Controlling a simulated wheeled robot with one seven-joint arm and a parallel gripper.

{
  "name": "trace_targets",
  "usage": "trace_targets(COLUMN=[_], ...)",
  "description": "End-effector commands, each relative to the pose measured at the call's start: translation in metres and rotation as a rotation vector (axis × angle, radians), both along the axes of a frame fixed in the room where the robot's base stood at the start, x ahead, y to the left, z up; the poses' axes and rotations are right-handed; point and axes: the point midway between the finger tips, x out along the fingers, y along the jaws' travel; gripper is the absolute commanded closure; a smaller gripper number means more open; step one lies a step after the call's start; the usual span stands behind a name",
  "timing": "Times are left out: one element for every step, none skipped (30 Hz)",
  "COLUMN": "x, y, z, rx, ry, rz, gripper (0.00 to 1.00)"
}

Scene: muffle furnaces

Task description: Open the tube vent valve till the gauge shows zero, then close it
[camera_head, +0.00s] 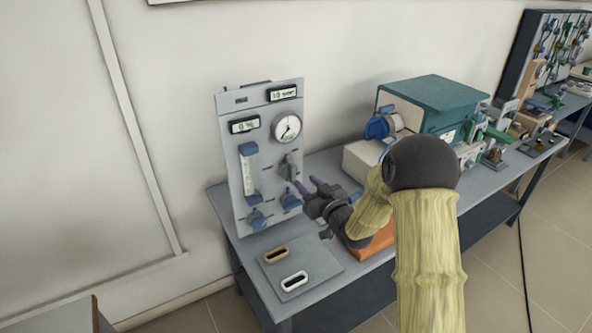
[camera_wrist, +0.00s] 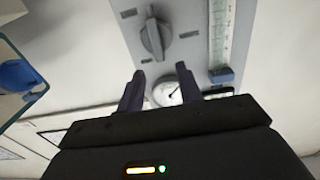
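A grey upright panel (camera_head: 237,160) stands at the table's left end. It carries a round dial gauge (camera_head: 287,127) whose thin needle points to the lower left; its figures are too small to read. A grey knob (camera_head: 289,168) sits below the gauge, with blue knobs (camera_head: 256,218) lower down. I cannot tell by label which is the tube vent valve. My gripper (camera_head: 305,182) is open and empty, in front of the panel's right side and below the grey knob. In the wrist view the grey knob (camera_wrist: 152,40) is ahead of the fingers (camera_wrist: 160,76), apart from them; the dial (camera_wrist: 168,93) shows between them.
Beside the knobs is a flowmeter tube (camera_head: 249,170); digital displays (camera_head: 244,126) sit above. A green-topped furnace (camera_head: 430,95) with blue fitting (camera_head: 377,127) stands to the right. Further equipment lines the table.

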Motion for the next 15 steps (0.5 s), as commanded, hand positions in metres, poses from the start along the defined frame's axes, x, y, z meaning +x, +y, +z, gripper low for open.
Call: trace_targets(x=[0.008, 0.012, 0.017, 0.022, 0.026, 0.032, 0.035, 0.039, 0.044, 0.047, 0.050, 0.053, 0.054, 0.056, 0.057], y=[0.005, 0.007, 0.010, 0.012, 0.015, 0.018, 0.020, 0.022, 0.024, 0.027, 0.029, 0.031, 0.033, 0.035, 0.036], z=[0.002, 0.001, 0.002, 0.002, 0.001, 0.001, 0.002, 0.001, 0.001, 0.001, 0.001, 0.001, 0.000, 0.000, 0.000], rx=[0.000, -0.001, 0.000, -0.001, -0.002, -0.001, -0.001, -0.001, -0.001, -0.001, 0.000, -0.001, -0.001, -0.001, -0.001], ry=[-0.001, -0.001, -0.001, -0.002, -0.001, -0.002, -0.002, -0.002, -0.001, -0.001, -0.001, -0.001, 0.000, 0.000, -0.001], rz=[0.000, -0.001, -0.001, -0.002, -0.002, -0.004, -0.005, -0.006, -0.006, -0.006, -0.005, -0.005, -0.004, -0.003, -0.003], gripper=[0.65, 0.65, 0.65, 0.65, 0.65, 0.65, 0.65, 0.65, 0.65, 0.65, 0.65, 0.65, 0.65, 0.65, 0.65])
